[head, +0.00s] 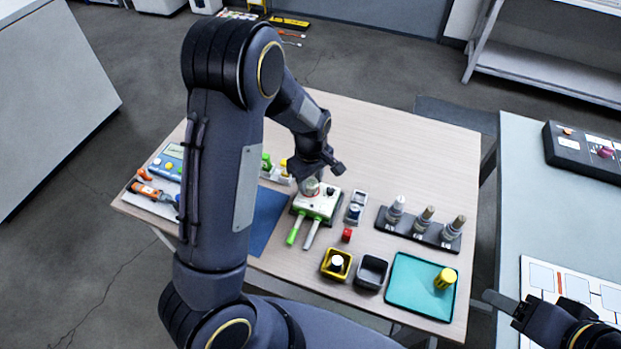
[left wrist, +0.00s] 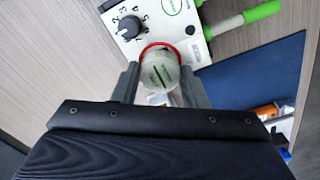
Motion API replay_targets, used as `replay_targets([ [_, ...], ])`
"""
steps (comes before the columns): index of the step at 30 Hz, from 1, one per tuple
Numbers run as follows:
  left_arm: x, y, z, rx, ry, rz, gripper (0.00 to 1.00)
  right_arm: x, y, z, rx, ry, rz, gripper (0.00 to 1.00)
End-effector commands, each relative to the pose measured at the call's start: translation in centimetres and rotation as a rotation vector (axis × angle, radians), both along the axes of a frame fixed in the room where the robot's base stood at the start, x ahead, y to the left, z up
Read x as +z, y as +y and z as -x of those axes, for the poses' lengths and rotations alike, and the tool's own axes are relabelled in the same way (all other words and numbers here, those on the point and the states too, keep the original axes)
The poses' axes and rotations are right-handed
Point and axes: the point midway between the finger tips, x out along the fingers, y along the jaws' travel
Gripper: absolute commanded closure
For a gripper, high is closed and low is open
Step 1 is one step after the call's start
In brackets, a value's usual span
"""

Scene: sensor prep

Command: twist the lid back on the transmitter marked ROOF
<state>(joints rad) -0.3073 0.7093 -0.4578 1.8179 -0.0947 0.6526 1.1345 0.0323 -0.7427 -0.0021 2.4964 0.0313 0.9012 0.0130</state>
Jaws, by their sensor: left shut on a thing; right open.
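My left gripper (head: 322,175) is shut on a pale grey cylinder with dark slots on top (left wrist: 160,72), which also shows in the head view (head: 310,187). A red ring circles the cylinder where it meets a white device (head: 325,206) with a knob and green-handled leads. Three grey transmitters stand upright in a black rack (head: 418,232), with tops of differing shades. Their markings are too small to read, so I cannot tell which is ROOF. A yellow cylindrical piece (head: 445,278) is on the teal tray (head: 408,290). My right gripper (head: 502,306) is open and empty at the lower right.
A yellow bin (head: 328,275) holds a dark and white piece. A grey bin (head: 371,272) beside it looks empty. The far right of the wooden table (head: 425,145) is clear.

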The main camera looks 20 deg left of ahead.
Motion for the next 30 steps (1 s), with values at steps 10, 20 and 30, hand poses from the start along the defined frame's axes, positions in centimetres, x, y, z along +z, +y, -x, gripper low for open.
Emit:
replay_targets([
  [10, -0.01, 0.00, 0.00, 0.000, 0.000, 0.000, 0.74, 0.00, 0.00, 0.00, 0.000, 0.000, 0.000, 0.41],
  [20, -0.62, 0.00, 0.01, 0.000, 0.000, 0.000, 0.74, -0.47, 0.00, 0.00, 0.000, 0.000, 0.000, 0.41],
  [30, -0.97, 0.00, 0.00, 0.000, 0.000, 0.000, 0.74, -0.70, 0.00, 0.00, 0.000, 0.000, 0.000, 0.41],
])
